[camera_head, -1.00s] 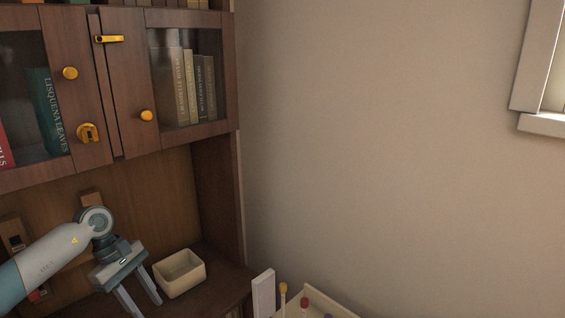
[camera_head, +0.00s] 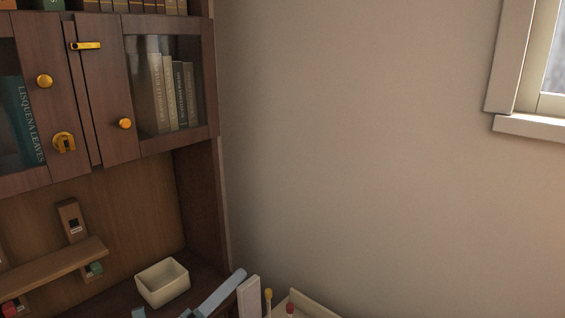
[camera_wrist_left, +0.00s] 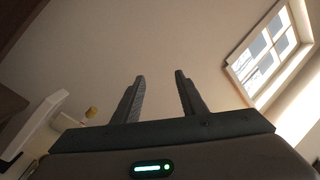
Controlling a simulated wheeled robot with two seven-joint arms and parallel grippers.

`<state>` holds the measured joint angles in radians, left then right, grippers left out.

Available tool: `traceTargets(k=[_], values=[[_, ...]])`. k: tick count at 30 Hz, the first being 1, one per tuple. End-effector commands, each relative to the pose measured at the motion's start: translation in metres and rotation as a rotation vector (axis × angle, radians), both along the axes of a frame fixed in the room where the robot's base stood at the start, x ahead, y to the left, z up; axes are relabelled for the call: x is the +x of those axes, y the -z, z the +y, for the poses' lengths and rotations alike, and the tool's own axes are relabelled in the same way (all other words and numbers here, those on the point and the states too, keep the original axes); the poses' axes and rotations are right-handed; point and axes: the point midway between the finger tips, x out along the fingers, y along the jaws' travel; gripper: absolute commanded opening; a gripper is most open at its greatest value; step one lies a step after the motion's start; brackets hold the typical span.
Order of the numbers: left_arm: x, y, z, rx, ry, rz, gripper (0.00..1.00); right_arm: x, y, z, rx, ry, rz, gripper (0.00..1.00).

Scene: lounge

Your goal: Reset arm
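My left gripper (camera_wrist_left: 160,76) shows in the left wrist view with its two fingers spread apart. Nothing is between them, and bare wall and a window lie beyond. My right gripper is in neither view.
A wooden cabinet (camera_head: 196,200) with glass doors, yellow knobs and books stands at left. A wooden shelf piece (camera_head: 55,265) is below. A cream tray (camera_head: 300,300) with coloured-topped items is at bottom. Plain wall (camera_head: 350,150) fills the middle; a window (camera_head: 540,100) is at right.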

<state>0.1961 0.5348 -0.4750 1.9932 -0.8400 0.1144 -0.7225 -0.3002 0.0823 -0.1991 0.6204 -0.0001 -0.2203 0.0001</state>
Motion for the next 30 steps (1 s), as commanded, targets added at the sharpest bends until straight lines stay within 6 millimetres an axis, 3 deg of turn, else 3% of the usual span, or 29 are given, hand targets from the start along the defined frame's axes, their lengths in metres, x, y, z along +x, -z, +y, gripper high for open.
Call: traceTargets(k=[5, 11, 17, 21, 24, 30], values=[[-0.003, 0.03, 0.044, -0.362, -0.196, 0.314, 0.38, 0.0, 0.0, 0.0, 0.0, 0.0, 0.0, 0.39], [-0.03, 0.1, 0.094, -0.739, -0.428, 0.678, 0.38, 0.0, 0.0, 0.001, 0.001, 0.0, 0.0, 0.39], [-0.098, 0.187, 0.126, -1.077, -0.687, 1.048, 0.38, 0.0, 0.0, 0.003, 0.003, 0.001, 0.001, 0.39], [-0.165, 0.241, 0.134, -1.272, -0.881, 1.288, 0.38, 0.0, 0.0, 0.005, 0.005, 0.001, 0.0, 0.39], [-0.207, 0.265, 0.133, -1.363, -0.993, 1.413, 0.38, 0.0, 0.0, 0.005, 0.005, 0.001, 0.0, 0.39], [-0.268, 0.29, 0.128, -1.47, -1.152, 1.575, 0.38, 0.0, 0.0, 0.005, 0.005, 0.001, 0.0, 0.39]])
